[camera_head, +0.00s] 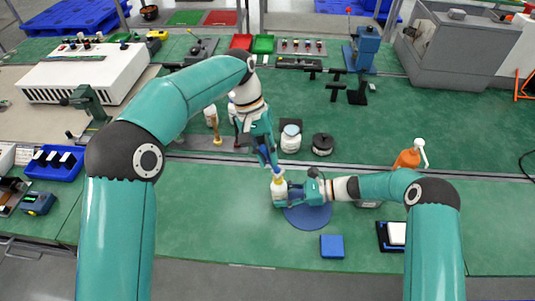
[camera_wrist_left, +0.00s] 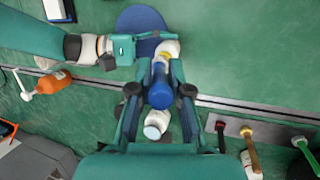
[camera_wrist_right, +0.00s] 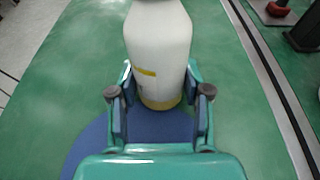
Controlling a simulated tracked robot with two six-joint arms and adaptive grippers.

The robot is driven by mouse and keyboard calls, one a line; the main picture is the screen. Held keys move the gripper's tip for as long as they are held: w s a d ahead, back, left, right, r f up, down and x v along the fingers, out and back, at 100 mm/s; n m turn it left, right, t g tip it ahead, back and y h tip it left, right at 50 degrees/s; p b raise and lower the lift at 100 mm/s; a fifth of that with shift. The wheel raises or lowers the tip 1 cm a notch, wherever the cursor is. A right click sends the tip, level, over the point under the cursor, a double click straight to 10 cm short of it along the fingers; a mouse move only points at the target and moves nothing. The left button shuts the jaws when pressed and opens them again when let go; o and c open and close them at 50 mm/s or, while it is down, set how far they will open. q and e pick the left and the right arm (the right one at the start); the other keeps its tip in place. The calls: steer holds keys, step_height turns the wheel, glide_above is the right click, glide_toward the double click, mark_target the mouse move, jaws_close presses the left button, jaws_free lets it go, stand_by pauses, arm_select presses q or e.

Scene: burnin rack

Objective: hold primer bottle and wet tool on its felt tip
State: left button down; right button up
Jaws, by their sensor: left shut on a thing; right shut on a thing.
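The white primer bottle (camera_head: 278,189) is in my right gripper (camera_head: 289,192), over the round blue mat (camera_head: 310,218). In the right wrist view the bottle (camera_wrist_right: 158,45) sits between the two fingers, with a yellow mark and a yellow band at its lower end. My left gripper (camera_head: 267,155) is directly above the bottle, shut on a tool with a blue body (camera_wrist_left: 160,88) and a white end. The tool points down at the bottle top in the head view. Whether it touches the felt tip cannot be told; the contact spot is small and partly hidden.
A blue block (camera_head: 332,245) and a black tray (camera_head: 384,240) lie in front. A white jar (camera_head: 290,139) and a dark round pot (camera_head: 322,144) stand behind the rail.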

arm_select(q)
steer(key=shift+f, duration=0.65)
stand_by(1.2)
steer(key=shift+r, duration=3.6)
arm_select(e)
steer(key=o, duration=0.9)
